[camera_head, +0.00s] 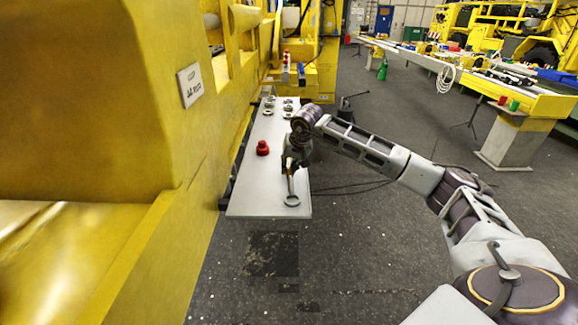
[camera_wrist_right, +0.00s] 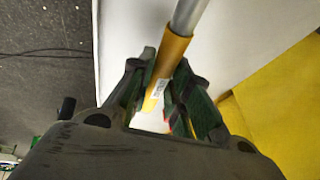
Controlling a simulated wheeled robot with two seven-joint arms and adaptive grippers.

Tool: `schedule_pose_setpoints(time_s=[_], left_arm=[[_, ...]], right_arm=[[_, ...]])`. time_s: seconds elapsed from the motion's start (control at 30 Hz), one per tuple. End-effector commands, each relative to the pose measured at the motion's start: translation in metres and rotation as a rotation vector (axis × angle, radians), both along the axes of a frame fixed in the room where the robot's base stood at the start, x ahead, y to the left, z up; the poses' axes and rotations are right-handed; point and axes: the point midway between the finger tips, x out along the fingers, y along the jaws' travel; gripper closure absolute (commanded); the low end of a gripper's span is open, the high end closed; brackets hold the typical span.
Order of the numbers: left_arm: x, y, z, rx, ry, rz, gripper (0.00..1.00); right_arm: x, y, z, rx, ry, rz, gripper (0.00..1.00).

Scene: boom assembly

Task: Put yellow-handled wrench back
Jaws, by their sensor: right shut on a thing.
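The yellow-handled wrench (camera_wrist_right: 168,68) lies between the two fingers of my right gripper (camera_wrist_right: 160,95) in the right wrist view, with its yellow handle gripped and its grey shaft running up out of the picture. In the head view my right gripper (camera_head: 289,163) is low over the near part of a narrow grey shelf (camera_head: 262,195). The wrench's ring end (camera_head: 292,200) points toward the shelf's near edge. I cannot tell whether the wrench touches the shelf. My left gripper is not in view.
A red object (camera_head: 262,148) stands on the shelf left of my gripper. Several small metal parts (camera_head: 268,108) lie farther back. A yellow machine body (camera_head: 150,100) borders the shelf's left side. The dark floor to the right is open, with a long workbench (camera_head: 470,75) beyond.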

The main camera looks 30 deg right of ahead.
Motion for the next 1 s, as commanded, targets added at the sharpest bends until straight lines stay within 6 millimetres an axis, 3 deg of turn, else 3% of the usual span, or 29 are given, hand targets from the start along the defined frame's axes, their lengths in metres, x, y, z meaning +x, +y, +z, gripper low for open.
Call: schedule_pose_setpoints(time_s=[0.4, 0.77, 0.8, 0.93, 1.0], left_arm=[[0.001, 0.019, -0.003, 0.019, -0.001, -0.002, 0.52], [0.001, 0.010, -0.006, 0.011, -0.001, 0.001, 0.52], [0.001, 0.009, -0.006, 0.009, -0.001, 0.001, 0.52], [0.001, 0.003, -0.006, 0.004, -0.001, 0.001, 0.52], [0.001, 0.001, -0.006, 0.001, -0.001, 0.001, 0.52]], right_arm=[[0.000, 0.000, -0.004, 0.000, -0.002, 0.000, 1.00], [0.000, 0.000, -0.009, 0.000, -0.002, -0.001, 1.00], [0.000, 0.000, -0.008, 0.000, -0.002, -0.001, 0.76], [0.000, 0.000, -0.008, 0.000, -0.002, 0.000, 0.59], [0.000, 0.000, -0.008, 0.000, -0.001, 0.000, 0.56]])
